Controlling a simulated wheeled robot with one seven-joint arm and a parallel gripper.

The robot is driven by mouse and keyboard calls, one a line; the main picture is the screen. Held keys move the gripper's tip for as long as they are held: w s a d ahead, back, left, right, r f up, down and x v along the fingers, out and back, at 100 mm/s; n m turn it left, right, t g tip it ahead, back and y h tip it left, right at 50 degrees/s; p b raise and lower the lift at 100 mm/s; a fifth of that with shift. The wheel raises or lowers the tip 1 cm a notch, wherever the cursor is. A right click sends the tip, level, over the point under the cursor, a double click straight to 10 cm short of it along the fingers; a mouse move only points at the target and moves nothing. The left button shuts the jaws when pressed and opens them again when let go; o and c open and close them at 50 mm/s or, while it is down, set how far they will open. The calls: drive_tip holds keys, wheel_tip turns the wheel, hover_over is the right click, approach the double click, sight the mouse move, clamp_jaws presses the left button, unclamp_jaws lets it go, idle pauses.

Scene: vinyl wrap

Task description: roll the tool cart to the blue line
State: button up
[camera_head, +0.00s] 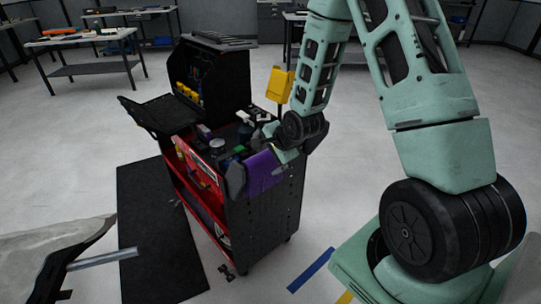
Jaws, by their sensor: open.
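The tool cart (265,215) stands upright in the middle, black on its sides with red shelves and a raised black top box. Tools and bottles crowd its upper tray. The blue line (311,270) is a short strip on the floor, right of the cart's near end and apart from it. My gripper (262,168) is open at the cart's near upper edge, around or beside a purple piece (264,173) there. I cannot tell whether the fingers touch the cart, as the hand hides part of that edge.
A black mat (155,235) lies left of the cart. A grey sheet-like object with a metal bar (100,259) is at the lower left. A yellow strip (346,297) lies near my base. Workbenches (85,40) stand at the back.

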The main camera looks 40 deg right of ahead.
sight(260, 159)
drive_tip(key=b+x, duration=0.4)
drive_tip(key=x, duration=0.4)
drive_tip(key=shift+w+f, duration=0.15)
drive_tip(key=shift+w, duration=0.05)
